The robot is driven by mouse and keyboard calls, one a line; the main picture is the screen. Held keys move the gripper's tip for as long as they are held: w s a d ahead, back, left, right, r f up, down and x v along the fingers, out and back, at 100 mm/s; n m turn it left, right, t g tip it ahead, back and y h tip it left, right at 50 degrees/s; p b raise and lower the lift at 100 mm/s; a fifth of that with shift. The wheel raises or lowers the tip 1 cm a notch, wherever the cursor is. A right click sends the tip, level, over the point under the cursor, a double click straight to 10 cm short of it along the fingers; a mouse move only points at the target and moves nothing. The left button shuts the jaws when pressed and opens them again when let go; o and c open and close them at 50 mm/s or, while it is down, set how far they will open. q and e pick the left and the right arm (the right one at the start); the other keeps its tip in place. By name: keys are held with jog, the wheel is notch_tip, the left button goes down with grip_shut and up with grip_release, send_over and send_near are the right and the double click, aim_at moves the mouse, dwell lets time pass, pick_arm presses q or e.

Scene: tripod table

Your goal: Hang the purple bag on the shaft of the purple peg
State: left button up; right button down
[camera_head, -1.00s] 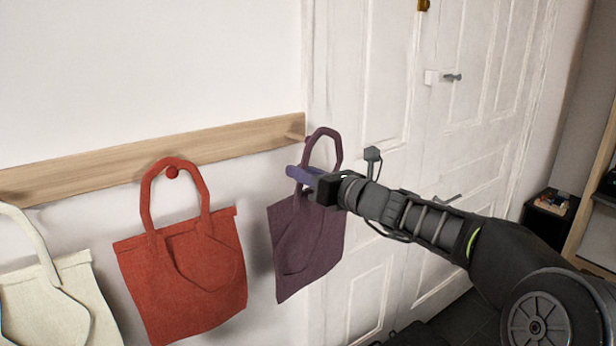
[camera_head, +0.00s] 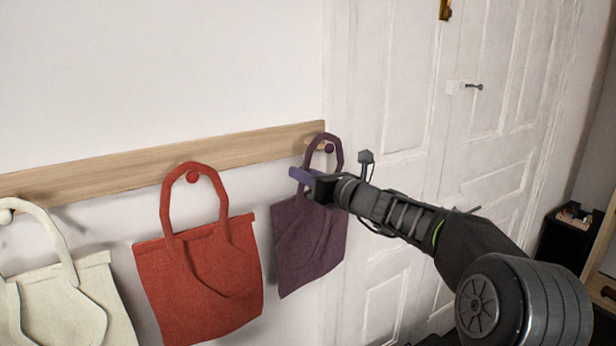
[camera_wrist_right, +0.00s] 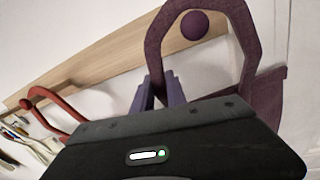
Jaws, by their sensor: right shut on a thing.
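The purple bag (camera_head: 308,245) hangs upright, slightly tilted, at the right end of the wooden rail. My right gripper (camera_head: 301,177) is shut on the left strap of its handle; the strap also shows between the fingers (camera_wrist_right: 160,95) in the right wrist view. The purple peg (camera_head: 330,148) shows inside the handle loop, and its round knob (camera_wrist_right: 195,25) appears within the loop in the right wrist view too. I cannot tell whether the strap is around the shaft or only in front of the knob. My left gripper is not in view.
The wooden rail (camera_head: 120,170) runs along the white wall. A red bag (camera_head: 200,280) hangs on a red peg (camera_head: 192,177) to the left, and a cream bag (camera_head: 70,305) hangs further left. A white door (camera_head: 400,140) is on the right.

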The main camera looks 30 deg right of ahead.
jog(key=shift+f, duration=0.45)
dwell(0.4)
jog(key=c, duration=1.3)
grip_release()
jog(key=shift+o, duration=0.2)
jog(key=s+d+b, duration=0.1)
jog(key=s+b, duration=0.1)
jog(key=s, duration=0.5)
jog(key=shift+s, duration=0.3)
jog(key=shift+d+r, duration=0.1)
